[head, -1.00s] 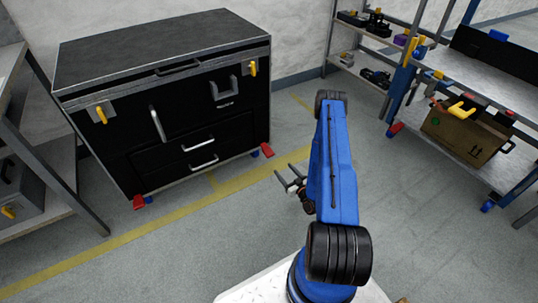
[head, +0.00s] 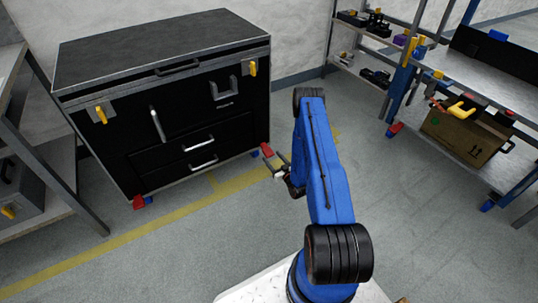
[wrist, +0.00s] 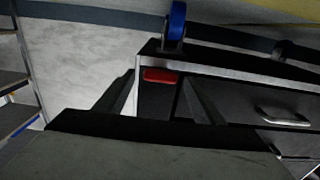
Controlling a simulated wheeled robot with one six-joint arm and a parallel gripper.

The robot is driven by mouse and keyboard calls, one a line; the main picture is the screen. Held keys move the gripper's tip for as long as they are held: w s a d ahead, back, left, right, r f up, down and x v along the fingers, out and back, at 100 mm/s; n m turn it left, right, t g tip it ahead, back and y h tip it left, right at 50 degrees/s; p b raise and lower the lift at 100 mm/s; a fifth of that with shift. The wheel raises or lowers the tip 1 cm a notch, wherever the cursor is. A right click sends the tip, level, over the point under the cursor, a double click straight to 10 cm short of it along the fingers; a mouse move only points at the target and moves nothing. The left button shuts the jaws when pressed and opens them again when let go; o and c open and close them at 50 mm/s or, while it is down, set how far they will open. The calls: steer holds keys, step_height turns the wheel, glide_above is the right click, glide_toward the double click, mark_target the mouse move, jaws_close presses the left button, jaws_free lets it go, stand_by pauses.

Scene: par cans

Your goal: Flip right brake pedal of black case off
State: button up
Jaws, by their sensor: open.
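The black case (head: 95,150) stands on the floor at the left in the head view. Its right red brake pedal (head: 266,149) sticks out at the lower right corner beside a blue caster (head: 255,155). In the wrist view, which looks turned over, the red pedal (wrist: 160,76) shows between the fingers, near the blue caster wheel (wrist: 177,22). My gripper (head: 272,166) is open and empty, close to that pedal in the head view; it also frames the pedal in the wrist view (wrist: 158,95). Whether a finger touches the pedal I cannot tell.
The case's left red pedal (head: 139,202) is at its front left corner. A drawer handle (head: 204,162) projects from the case front. A workbench with a cardboard box (head: 462,138) stands at the right. Floor in front of the case is clear.

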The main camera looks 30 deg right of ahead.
mark_target(269, 152)
steer(key=shift+w+a, duration=0.1)
steer(key=shift+w, duration=2.2)
steer(key=c, duration=1.5)
steer(key=shift+s+r+g, duration=0.15)
steer(key=shift+r+g, duration=1.05)
steer(key=shift+g, duration=0.3)
steer(key=shift+r+g, duration=0.75)
steer(key=shift+g, duration=0.55)
steer(key=o, duration=1.5)
steer(key=shift+r, duration=0.1)
